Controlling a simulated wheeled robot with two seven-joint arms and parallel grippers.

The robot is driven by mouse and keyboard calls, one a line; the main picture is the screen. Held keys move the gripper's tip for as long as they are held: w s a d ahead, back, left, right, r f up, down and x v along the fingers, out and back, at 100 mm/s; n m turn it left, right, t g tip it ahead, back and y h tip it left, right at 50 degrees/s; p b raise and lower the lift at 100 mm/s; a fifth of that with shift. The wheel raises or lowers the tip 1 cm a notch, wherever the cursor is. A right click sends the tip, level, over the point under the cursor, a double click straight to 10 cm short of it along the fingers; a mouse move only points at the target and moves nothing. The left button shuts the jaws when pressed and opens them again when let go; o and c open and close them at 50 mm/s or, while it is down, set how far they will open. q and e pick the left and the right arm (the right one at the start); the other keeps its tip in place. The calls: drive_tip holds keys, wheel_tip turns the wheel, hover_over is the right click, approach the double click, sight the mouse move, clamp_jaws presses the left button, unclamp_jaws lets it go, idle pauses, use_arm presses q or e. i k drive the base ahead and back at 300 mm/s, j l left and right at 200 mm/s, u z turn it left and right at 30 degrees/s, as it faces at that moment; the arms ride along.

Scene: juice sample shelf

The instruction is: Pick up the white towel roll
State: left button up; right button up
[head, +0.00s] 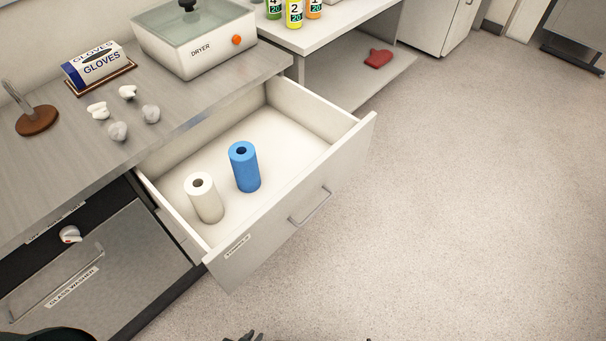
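The white towel roll (206,203) stands upright in the open drawer (300,143), towards its left end. A blue roll (246,171) stands upright just to its right, a small gap apart. My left gripper (243,337) shows only as small dark tips at the bottom edge, well below the drawer and away from both rolls. Most of it is cut off, so its opening cannot be told. My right gripper is not in view.
The drawer's labelled front with its handle (310,207) faces the open floor (460,190). The counter above holds a dryer (197,60), a gloves box (96,66) and several crumpled white and grey pieces. A glass washer (100,265) is at lower left.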

sight(206, 199)
drive_tip(key=j+u, duration=0.1)
drive_tip(key=u, duration=0.65)
